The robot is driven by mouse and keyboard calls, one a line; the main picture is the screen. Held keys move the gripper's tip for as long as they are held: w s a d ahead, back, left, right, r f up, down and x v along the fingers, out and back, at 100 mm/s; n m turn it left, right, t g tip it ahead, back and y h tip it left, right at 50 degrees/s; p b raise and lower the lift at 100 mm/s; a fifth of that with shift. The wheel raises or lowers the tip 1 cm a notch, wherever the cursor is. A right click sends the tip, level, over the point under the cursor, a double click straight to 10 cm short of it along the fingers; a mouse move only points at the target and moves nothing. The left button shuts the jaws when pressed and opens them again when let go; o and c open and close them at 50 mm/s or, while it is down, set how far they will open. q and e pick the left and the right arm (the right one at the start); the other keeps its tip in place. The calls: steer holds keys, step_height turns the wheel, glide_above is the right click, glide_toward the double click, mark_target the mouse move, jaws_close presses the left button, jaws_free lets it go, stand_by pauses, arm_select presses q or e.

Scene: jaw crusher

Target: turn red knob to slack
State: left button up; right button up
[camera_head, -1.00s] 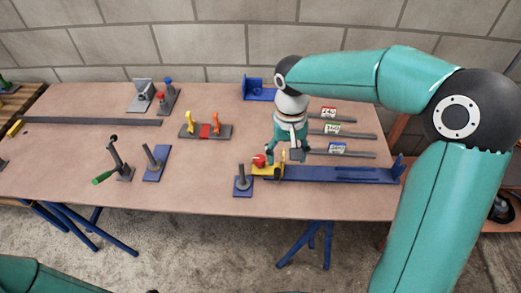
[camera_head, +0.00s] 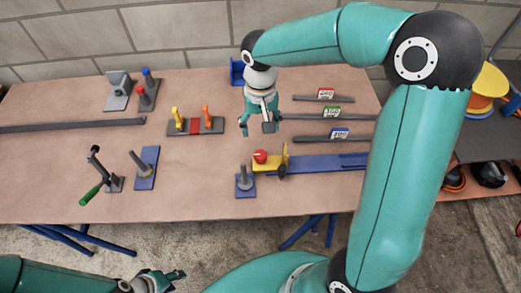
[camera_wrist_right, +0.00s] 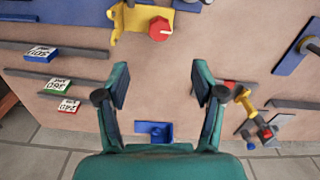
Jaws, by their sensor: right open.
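The red knob (camera_head: 260,156) sits on a yellow bracket (camera_head: 270,167) at the left end of a blue rail (camera_head: 325,163). In the right wrist view the knob (camera_wrist_right: 160,30) and the yellow bracket (camera_wrist_right: 128,22) show at the top, beyond the fingertips. My right gripper (camera_head: 257,126) is open and empty, pointing down on the far side of the knob and apart from it. Its two spread fingers show in the right wrist view (camera_wrist_right: 158,88). My left gripper (camera_head: 166,278) is low at the bottom left, in front of the table; its jaw opening is unclear.
A blue base with a grey post (camera_head: 245,181) stands just left of the bracket. Grey bars with number tags (camera_head: 333,113) lie to the right. A grey plate with yellow and orange uprights (camera_head: 195,126) and a green-handled lever (camera_head: 97,177) are further left. Bare tabletop lies between.

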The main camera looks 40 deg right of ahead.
mark_target(261, 154)
step_height(261, 154, down, 13)
steer(key=shift+p, duration=0.3)
steer(key=shift+c, duration=0.3)
steer(key=c, duration=1.1)
